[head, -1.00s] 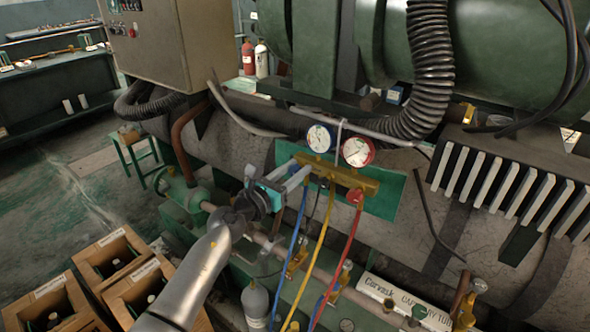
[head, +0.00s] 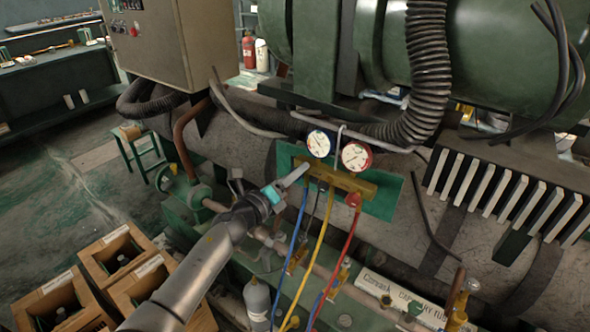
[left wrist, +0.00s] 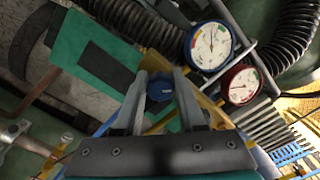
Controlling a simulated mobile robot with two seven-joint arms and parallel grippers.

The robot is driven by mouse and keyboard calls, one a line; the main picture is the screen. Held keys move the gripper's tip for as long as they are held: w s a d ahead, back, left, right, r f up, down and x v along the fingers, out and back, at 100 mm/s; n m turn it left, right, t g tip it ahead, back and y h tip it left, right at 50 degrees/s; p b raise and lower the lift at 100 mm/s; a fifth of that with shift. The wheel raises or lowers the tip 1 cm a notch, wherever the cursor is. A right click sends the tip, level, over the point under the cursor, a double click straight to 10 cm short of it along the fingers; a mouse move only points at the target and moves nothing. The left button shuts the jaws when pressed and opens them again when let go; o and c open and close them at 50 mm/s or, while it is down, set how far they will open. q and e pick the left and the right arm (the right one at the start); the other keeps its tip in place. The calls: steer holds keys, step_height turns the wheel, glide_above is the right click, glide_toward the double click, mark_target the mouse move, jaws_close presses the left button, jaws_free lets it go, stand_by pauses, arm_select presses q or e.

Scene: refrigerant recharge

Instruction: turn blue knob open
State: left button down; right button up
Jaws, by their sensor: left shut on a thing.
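The blue knob (left wrist: 158,88) sits between the two fingers of my left gripper (left wrist: 160,84) in the left wrist view, at the end of the brass manifold. In the head view my left gripper (head: 301,172) reaches the manifold's left end and hides the knob. Its fingers are shut on the knob. The brass manifold (head: 345,182) carries a blue-rimmed gauge (head: 318,144) and a red-rimmed gauge (head: 356,156). A red knob or fitting (head: 352,199) is at its right. My right gripper is not in view.
Blue (head: 297,235), yellow (head: 318,245) and red (head: 337,255) hoses hang below the manifold. A grey cylinder (head: 257,301) stands below my gripper. Wooden crates (head: 62,304) are at lower left. A black corrugated hose (head: 430,65) hangs above right.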

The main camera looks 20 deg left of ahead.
arm_select(q)
steer(key=n+p, duration=0.1)
steer(key=n, duration=0.4)
steer(key=shift+n+p, duration=0.3)
steer(key=n+p, duration=0.1)
steer(key=n, duration=0.4)
steer(key=shift+f, duration=0.1)
steer(key=shift+n, duration=0.3)
steer(key=c, duration=0.5)
jaws_free()
steer(key=shift+p, duration=0.3)
steer(key=v, duration=1.5)
steer(key=shift+p, duration=0.4)
steer(key=shift+s+a, duration=0.1)
